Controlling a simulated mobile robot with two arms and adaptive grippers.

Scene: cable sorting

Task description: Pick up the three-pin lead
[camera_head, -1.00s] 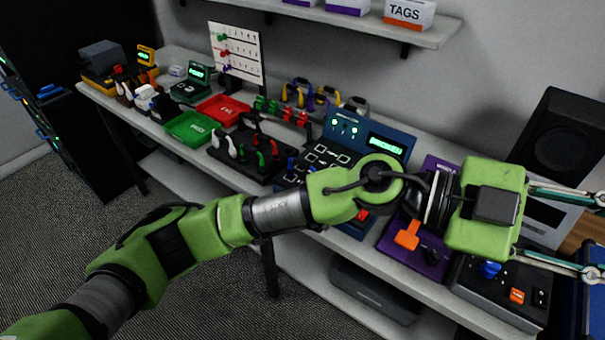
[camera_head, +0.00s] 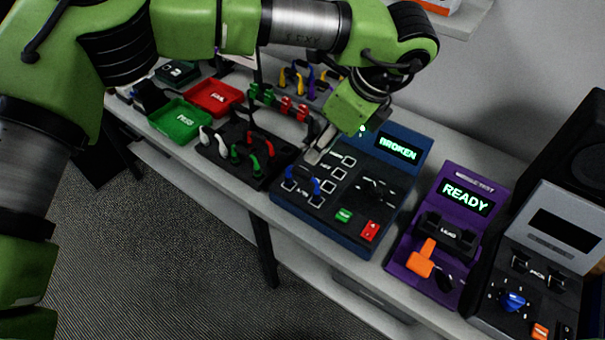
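My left gripper (camera_head: 318,145) points down at the upper left part of the blue tester (camera_head: 345,240), whose screen reads BROKEN. Its fingers are small and partly hidden by its green body, so their opening is unclear. Blue plugs (camera_head: 316,187) stand on the tester's left side. A black rack (camera_head: 262,178) left of it holds white leads (camera_head: 205,136), green leads (camera_head: 236,152) and red leads (camera_head: 268,147). Behind are yellow and purple leads (camera_head: 298,80). I cannot tell which lead has three pins. My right gripper is not in view.
A green tray (camera_head: 178,135) and a red tray (camera_head: 214,110) lie to the left. A purple tester (camera_head: 405,268) reading READY, with an orange lever (camera_head: 421,258), stands to the right. A grey device with a blue knob (camera_head: 512,300) is beyond it.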

